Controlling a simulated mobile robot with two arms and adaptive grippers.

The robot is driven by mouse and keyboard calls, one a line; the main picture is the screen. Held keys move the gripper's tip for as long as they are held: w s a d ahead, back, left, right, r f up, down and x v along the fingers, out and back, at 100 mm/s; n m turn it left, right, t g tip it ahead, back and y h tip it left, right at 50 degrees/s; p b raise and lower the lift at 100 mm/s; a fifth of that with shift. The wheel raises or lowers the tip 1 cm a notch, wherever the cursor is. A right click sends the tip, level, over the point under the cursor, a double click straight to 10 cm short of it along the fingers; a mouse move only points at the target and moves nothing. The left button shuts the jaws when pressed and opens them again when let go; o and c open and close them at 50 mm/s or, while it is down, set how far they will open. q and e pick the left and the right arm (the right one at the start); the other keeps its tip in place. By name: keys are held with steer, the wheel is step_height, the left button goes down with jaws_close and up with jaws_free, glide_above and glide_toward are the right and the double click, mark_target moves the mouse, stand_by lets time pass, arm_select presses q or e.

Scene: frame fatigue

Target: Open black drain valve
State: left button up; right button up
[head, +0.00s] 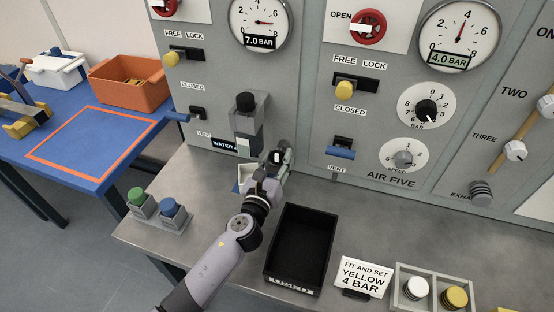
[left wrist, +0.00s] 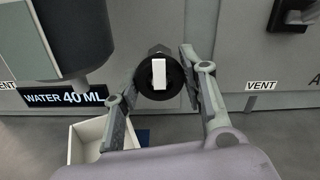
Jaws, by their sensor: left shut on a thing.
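The black drain valve (left wrist: 147,80) is a round black knob with a white bar across its face, upright in the left wrist view. In the head view the gripper covers most of the valve. A small white tray (left wrist: 87,141) sits below and left of the valve, partly hidden by the gripper. My right gripper is not in view.
The black-topped filter bowl (head: 246,102) is close to the left of my gripper, beside the WATER 40 ML label (left wrist: 64,97). A black open bin (head: 299,243) stands on the bench to the right of my arm. Green (head: 137,197) and blue (head: 168,207) buttons stand to the left.

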arm_select(q)
steer(key=shift+n, duration=0.4)
steer(key=n+b, duration=0.1)
steer(key=n, duration=0.2)
steer(key=shift+n, duration=0.3)
steer(key=n, duration=0.4)
steer(key=shift+n, duration=0.3)
steer(key=n, duration=0.4)
steer(key=shift+n+b, duration=0.3)
steer(key=shift+b, duration=0.1)
steer(key=n, duration=0.3)
steer(key=shift+n, duration=0.7)
steer(key=o, duration=1.2)
steer(key=shift+c, duration=0.2)
